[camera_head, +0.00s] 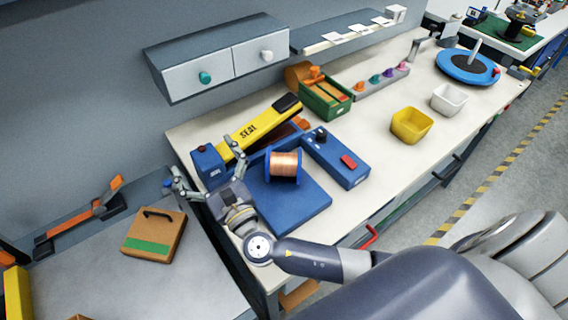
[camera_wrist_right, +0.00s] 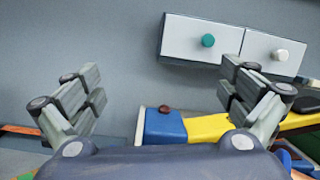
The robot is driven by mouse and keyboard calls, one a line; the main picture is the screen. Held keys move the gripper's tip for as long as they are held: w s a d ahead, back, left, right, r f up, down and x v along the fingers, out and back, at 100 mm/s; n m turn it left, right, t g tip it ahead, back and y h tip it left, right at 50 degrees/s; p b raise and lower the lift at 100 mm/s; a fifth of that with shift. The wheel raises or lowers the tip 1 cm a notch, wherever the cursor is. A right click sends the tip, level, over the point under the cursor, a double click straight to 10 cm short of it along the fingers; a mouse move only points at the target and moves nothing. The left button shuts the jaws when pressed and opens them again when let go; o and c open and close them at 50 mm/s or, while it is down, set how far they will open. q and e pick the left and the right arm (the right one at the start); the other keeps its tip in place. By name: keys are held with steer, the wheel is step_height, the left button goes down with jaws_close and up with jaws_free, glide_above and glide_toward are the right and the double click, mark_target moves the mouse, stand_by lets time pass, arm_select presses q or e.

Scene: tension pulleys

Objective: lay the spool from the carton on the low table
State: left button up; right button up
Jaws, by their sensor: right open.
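My right gripper (camera_head: 201,164) is open and empty, above the left end of the workbench. It also shows in the right wrist view (camera_wrist_right: 158,92), fingers spread wide with nothing between them. A brown carton (camera_head: 157,230) with a green band and a dark mark on top sits on the low grey table (camera_head: 85,280) at left. I cannot see inside it. A copper-wire spool (camera_head: 284,165) with blue flanges is on the blue machine (camera_head: 290,208) on the workbench, to the right of the gripper. My left gripper is out of view.
A yellow-and-black machine part (camera_head: 248,130) and a blue control box (camera_head: 336,160) flank the spool. Drawers (camera_head: 220,65) hang on the wall above. Yellow (camera_head: 410,126) and white (camera_head: 449,98) bins stand farther right. An orange-handled tool (camera_head: 105,198) lies behind the carton.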

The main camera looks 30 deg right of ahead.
steer(key=s+d+f+m+g+h, duration=0.1)
steer(key=s+d+f+m+h, duration=0.35)
steer(key=d+h, duration=0.2)
steer(key=m+g+h, duration=0.4)
steer(key=m+h, duration=0.2)
glide_toward(284, 162)
steer(key=shift+w+r, duration=0.2)
steer(key=shift+w, duration=0.2)
steer(key=shift+d, duration=0.35)
steer(key=p+x, duration=0.1)
steer(key=x, duration=0.4)
steer(key=shift+w+f, duration=0.2)
steer(key=shift+w, duration=0.05)
steer(key=shift+w+d+r+p, duration=0.1)
steer(key=shift+w+d+p, duration=0.15)
steer(key=shift+p, duration=0.15)
steer(key=p+x, duration=0.1)
steer(key=x, duration=0.2)
steer(key=shift+w+d, duration=0.1)
steer(key=shift+w, duration=0.2)
steer(key=shift+w+d+f, duration=0.25)
steer(key=shift+w, duration=0.1)
steer(key=shift+s, duration=0.1)
steer(key=shift+c, duration=0.3)
